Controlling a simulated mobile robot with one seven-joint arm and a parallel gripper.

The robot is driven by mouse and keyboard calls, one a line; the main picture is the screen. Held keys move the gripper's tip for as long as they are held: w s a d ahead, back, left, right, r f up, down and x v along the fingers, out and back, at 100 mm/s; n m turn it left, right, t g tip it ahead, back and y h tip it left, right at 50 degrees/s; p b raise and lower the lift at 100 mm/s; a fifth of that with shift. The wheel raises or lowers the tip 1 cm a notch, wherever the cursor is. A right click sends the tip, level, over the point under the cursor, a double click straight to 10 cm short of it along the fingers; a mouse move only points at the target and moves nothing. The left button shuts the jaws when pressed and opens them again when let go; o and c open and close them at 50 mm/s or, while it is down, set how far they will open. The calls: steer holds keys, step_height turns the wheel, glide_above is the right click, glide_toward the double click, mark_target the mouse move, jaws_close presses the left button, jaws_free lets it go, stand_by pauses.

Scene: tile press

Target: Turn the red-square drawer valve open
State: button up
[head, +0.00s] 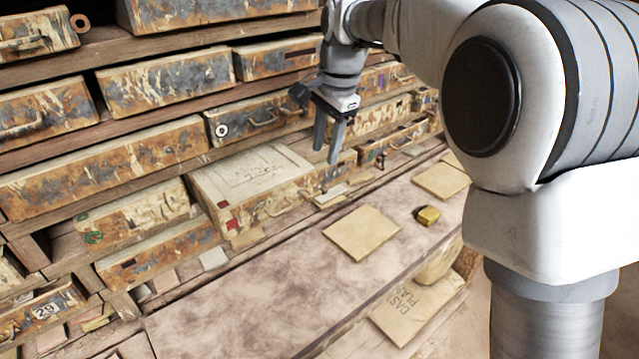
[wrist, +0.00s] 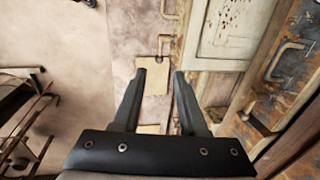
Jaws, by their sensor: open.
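The drawer with red squares (head: 290,196) stands pulled out at the middle of the drawer wall in the head view. A small red square (head: 222,204) is on its left front corner, with a second red patch (head: 232,224) below. Its pale lid carries a faint drawing. I cannot make out a valve clearly on or beside it. My gripper (head: 326,152) is open and empty, pointing down over the drawer's right end in the head view.
A pinkish stone-like bench (head: 270,285) runs along the drawers. On it lie a tan sheet (head: 361,233), another tan sheet (head: 440,180) and a small brass block (head: 428,215). A printed paper bag (head: 415,305) sits lower in front. The near bench is mostly clear.

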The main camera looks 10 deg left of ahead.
mark_target(318, 193)
steer(key=f, duration=0.3)
steer(key=w+a+f, duration=0.1)
steer(key=f, duration=0.6)
steer(key=shift+w+a+f, duration=0.2)
steer(key=shift+a+f, duration=0.1)
steer(key=shift+f, duration=0.05)
jaws_close()
